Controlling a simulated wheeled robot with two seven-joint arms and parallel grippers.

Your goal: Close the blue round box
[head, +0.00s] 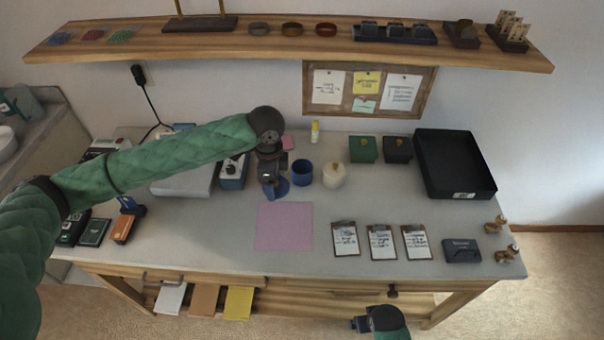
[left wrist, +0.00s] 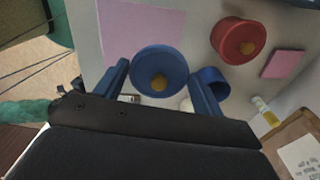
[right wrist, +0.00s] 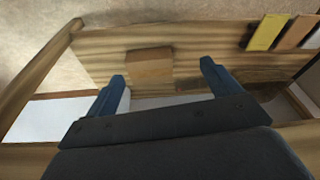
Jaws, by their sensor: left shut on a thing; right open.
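The open blue round box (head: 302,172) stands on the table; it also shows in the left wrist view (left wrist: 217,86), partly behind a finger. The blue lid (head: 283,189) with a gold knob is held by my left gripper (head: 270,184), just left of and in front of the box in the head view. In the left wrist view, the lid (left wrist: 145,60) lies between the two fingers. It is apart from the box; its height over the table is hard to tell. My right gripper (head: 358,324) is open and empty, low before the table's front edge.
A white round box (head: 334,176) stands close right of the blue box. A red round box (left wrist: 227,52) shows behind in the left wrist view. A pink sheet (head: 284,226) lies in front. Green (head: 363,151) and black boxes and a black tray (head: 455,194) stand right.

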